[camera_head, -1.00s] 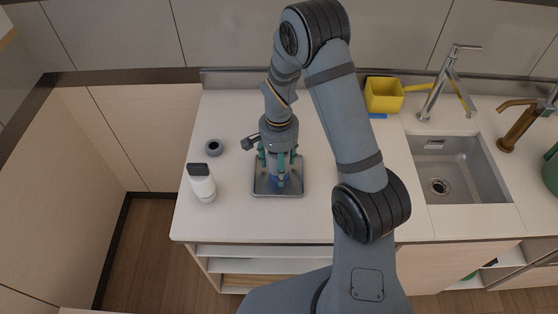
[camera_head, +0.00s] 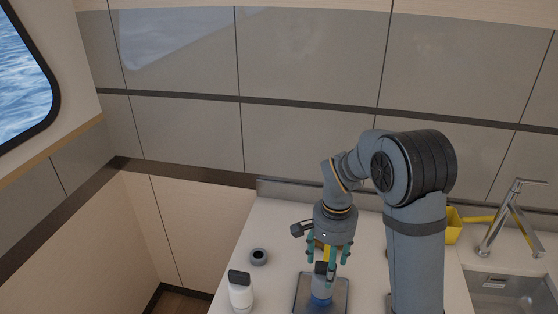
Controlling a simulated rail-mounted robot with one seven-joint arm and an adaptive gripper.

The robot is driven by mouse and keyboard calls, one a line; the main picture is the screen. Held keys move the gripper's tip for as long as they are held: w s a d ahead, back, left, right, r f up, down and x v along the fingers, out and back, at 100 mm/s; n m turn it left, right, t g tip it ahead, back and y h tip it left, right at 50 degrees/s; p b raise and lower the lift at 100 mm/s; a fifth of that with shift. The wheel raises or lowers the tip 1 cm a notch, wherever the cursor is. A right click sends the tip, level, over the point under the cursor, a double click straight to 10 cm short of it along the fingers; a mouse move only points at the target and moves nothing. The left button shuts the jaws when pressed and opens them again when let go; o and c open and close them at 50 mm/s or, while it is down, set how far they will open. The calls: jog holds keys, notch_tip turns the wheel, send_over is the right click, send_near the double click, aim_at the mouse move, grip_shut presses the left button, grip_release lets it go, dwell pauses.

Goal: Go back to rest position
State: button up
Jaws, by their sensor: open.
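My gripper (camera_head: 328,262) points down with its teal fingers spread, and it is open. It is above a grey tray (camera_head: 341,292) on the white counter. A small blue object with a dark top (camera_head: 321,291) stands on the tray just below my fingers. The fingers partly overlap it in the picture, so I cannot tell whether they touch it. My arm is bent and reaches over the counter from the right.
A white bottle with a black cap (camera_head: 240,292) and a dark ring-shaped object (camera_head: 258,257) stand left of the tray. A yellow container (camera_head: 453,226), a tap (camera_head: 508,222) and a sink (camera_head: 499,285) are at right. The back wall is behind.

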aim_at(324, 281)
notch_tip(324, 281, down, 10)
jog(key=shift+s+a+f+p, duration=0.1)
jog(key=shift+a+f+p, duration=0.05)
jog(key=shift+p, duration=1.1)
notch_tip(324, 281, up, 3)
jog(key=shift+b, duration=0.65)
jog(key=shift+r, duration=0.45)
